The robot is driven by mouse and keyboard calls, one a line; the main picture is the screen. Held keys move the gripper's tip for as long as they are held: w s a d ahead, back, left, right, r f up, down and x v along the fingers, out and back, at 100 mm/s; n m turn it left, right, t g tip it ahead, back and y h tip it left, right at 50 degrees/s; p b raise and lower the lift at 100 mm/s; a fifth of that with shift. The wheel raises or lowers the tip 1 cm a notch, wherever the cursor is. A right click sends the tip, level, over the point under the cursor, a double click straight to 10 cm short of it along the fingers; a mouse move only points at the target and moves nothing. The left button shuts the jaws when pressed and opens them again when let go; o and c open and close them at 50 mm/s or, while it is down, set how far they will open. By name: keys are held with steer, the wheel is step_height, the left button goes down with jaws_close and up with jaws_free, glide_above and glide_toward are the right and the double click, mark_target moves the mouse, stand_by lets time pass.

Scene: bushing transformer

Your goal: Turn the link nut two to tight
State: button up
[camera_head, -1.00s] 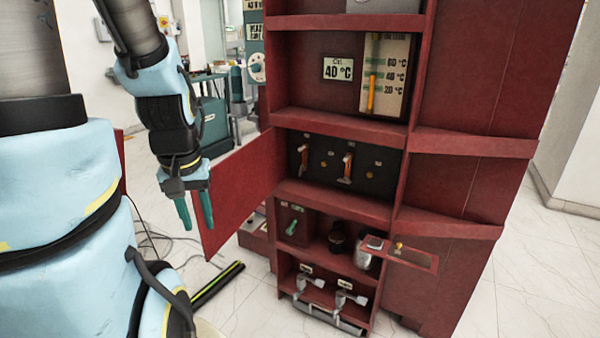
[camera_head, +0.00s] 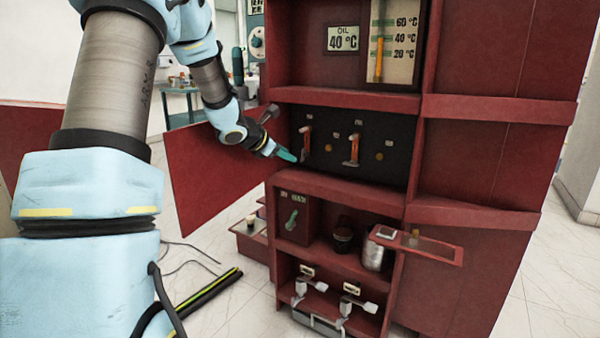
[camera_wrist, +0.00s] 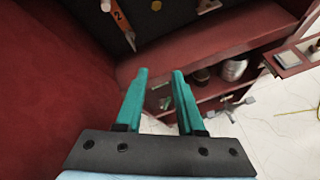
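A black panel (camera_head: 370,135) in the red cabinet carries two orange-handled levers, a left one (camera_head: 305,142) and a right one (camera_head: 352,150), with small gold round pieces (camera_head: 329,148) beside them. In the wrist view, a lever with a "2" tag (camera_wrist: 119,18) and a gold round piece (camera_wrist: 156,5) show at the top edge. Which piece is link nut two, I cannot tell. My gripper (camera_head: 290,157), with teal fingers, is just left of the panel near its lower edge. In the wrist view my gripper (camera_wrist: 159,75) is open and empty, apart from the levers.
An open red door (camera_head: 225,175) stands left of the cabinet, beside my forearm. Below the panel are a red ledge (camera_head: 350,190), a box with a green handle (camera_head: 293,220), jars (camera_head: 374,255), a projecting red bracket (camera_head: 432,247) and grey-handled valves (camera_head: 345,303).

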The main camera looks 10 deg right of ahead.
mark_target(302, 155)
steer(key=w+d+f+n+t, duration=0.1)
steer(key=w+d+f, duration=0.1)
steer(key=w, duration=0.2)
steer(key=w+d+f+n, duration=0.1)
steer(key=w+d+n, duration=0.1)
steer(key=w, duration=0.3)
steer(key=w+d+f+n+t+b, duration=0.1)
steer(key=w+d+f+n, duration=0.1)
steer(key=w+d, duration=0.2)
steer(key=shift+w+f+t, duration=0.3)
steer(key=shift+w, duration=0.05)
jaws_close()
